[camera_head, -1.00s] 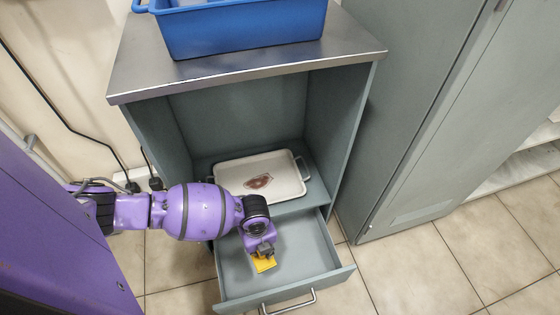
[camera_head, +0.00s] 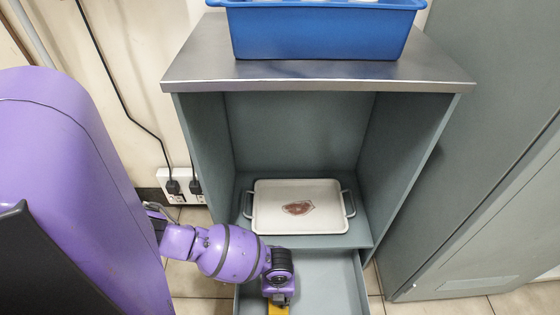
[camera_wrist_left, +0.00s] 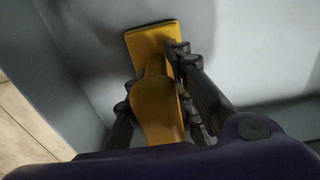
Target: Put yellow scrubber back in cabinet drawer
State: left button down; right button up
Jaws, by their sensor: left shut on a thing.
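The yellow scrubber (camera_wrist_left: 158,100) has a handle and a flat rectangular head. In the left wrist view my left gripper (camera_wrist_left: 165,90) is shut on its handle, with dark fingers on both sides. The head points into the grey drawer, close to its floor; I cannot tell if it touches. In the head view only a bit of the scrubber (camera_head: 277,309) shows at the bottom edge, below my left gripper (camera_head: 279,298). The open cabinet drawer (camera_head: 325,283) is under the cabinet's open shelf space; its front is cut off. My right gripper is not in view.
A white tray (camera_head: 265,222) with a reddish-brown patch stands on the shelf above the drawer. A blue bin (camera_head: 320,35) stands on the cabinet top (camera_head: 200,72). A tall grey cabinet (camera_head: 480,215) is at the right. The drawer's right part is clear.

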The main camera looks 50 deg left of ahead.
pick_arm(q)
jog(key=shift+r, duration=0.15)
jog(key=c, duration=1.7)
grip_release()
jog(key=shift+f, duration=0.2)
jog(key=shift+o, duration=0.9)
notch_tip(320, 180, up, 11)
jog(key=p, duration=0.5)
jog(key=shift+w+r, duration=0.1)
jog(key=shift+r+p, duration=0.3)
jog(key=shift+r, duration=0.3)
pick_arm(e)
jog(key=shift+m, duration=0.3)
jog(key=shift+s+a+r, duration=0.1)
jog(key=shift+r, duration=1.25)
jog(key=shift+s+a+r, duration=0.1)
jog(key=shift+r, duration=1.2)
